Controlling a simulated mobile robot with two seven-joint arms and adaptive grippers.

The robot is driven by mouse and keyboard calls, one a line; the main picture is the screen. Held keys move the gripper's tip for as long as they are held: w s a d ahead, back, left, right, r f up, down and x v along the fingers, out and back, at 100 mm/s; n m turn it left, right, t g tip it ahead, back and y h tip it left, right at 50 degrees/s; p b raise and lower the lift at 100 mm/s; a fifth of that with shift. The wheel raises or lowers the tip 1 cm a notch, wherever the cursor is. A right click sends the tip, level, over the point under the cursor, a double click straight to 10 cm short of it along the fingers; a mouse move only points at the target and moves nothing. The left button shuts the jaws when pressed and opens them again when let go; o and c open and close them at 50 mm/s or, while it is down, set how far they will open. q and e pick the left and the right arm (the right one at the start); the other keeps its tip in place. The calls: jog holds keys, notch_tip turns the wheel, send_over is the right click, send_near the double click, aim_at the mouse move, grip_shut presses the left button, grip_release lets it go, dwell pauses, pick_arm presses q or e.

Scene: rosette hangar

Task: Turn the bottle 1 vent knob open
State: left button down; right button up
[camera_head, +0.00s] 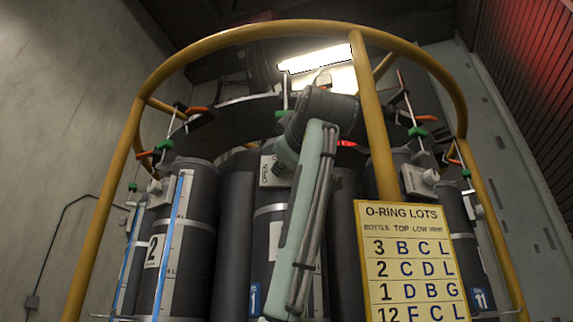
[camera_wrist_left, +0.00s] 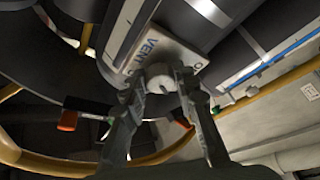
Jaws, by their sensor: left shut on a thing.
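Bottle 1 is a dark grey cylinder in the middle of the head view, with a blue "1" label (camera_head: 254,300). Near its top is a pale vent plate (camera_head: 266,170) with "OPEN" on it, partly covered by my arm. The round pale vent knob (camera_wrist_left: 160,71) stands out from the plate. My left gripper (camera_wrist_left: 162,82) is shut on the knob, one finger on each side. In the head view my arm's wrist hides the knob and the fingers. My right gripper is in neither view.
A yellow tubular cage (camera_head: 123,185) surrounds the bottles, with an upright (camera_head: 374,130) close right of my arm. A yellow O-ring lots board (camera_head: 412,262) hangs at front right. Bottle 2 (camera_head: 190,215) stands left. Thin rods with orange and green fittings (camera_head: 165,145) ring the top.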

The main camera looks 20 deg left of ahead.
pick_arm(q)
jog(key=shift+d+r+n+g, duration=0.1)
jog(key=shift+n+g, duration=0.6)
jog(key=shift+n, duration=1.1)
jog(key=shift+r+n+g, duration=0.1)
jog(key=shift+n+g, duration=0.6)
jog(key=shift+n, duration=1.1)
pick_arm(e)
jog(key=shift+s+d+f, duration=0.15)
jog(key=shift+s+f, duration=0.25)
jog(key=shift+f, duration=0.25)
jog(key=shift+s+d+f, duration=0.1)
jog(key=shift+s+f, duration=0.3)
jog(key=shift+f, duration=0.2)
pick_arm(q)
jog(key=c, duration=1.2)
grip_release()
